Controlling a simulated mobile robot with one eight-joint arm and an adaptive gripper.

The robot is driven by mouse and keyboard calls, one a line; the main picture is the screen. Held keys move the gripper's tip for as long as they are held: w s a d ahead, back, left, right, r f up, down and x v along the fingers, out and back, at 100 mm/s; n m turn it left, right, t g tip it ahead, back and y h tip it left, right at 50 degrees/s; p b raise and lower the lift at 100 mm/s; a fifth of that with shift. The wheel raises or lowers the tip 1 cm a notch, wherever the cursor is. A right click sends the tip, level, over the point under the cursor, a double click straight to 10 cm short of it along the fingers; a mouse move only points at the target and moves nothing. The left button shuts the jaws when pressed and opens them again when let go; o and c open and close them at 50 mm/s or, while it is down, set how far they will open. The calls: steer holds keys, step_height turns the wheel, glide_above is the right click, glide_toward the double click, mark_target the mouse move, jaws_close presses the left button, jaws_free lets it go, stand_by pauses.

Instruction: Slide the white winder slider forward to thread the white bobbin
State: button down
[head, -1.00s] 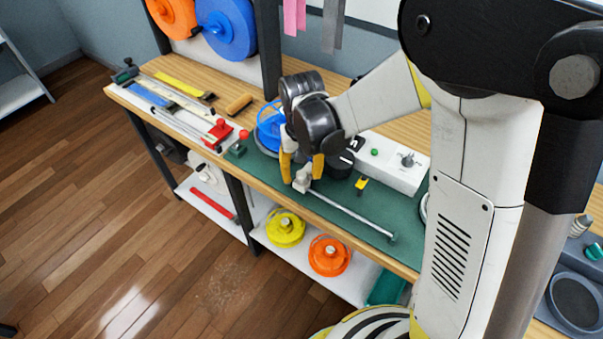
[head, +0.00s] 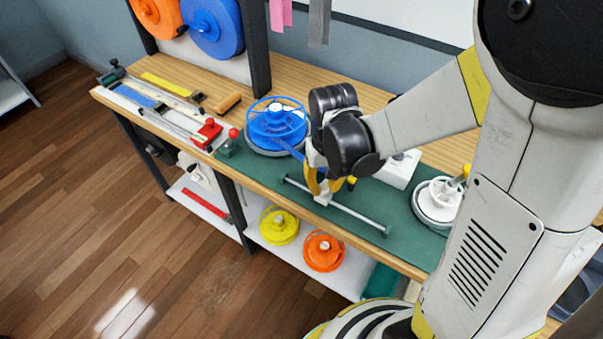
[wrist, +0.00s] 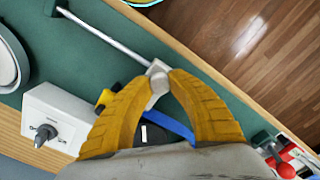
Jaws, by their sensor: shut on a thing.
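The white winder slider (head: 322,199) sits on a thin metal rail (head: 355,214) on the green mat, left of the rail's middle. My gripper (head: 322,187) is shut on the slider from above. In the wrist view the yellow fingers (wrist: 163,82) close around the slider's knob, with the slider block (wrist: 155,67) showing beyond them. The white bobbin (head: 437,203) sits on a grey round base at the right of the mat, beyond the rail; my arm is close to it. A blue strap (wrist: 170,124) passes under the fingers; its end is hidden.
A blue bobbin (head: 275,122) stands left of my gripper. A white control box (head: 399,168) with a knob (wrist: 45,134) is behind the rail. Red-knobbed tools (head: 207,132) lie at the left. Yellow (head: 280,226) and orange (head: 323,251) spools are on the shelf below.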

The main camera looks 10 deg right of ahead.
steer(key=s+d, duration=1)
steer(key=s, duration=0.1)
steer(key=shift+d, duration=0.4)
steer(key=c, duration=1.2)
jaws_free()
steer(key=shift+d, duration=0.15)
steer(key=shift+o, duration=0.2)
steer(key=shift+w+r, duration=0.1)
steer(key=shift+r, duration=0.25)
step_height(320, 180, up, 11)
steer(key=shift+r, duration=0.15)
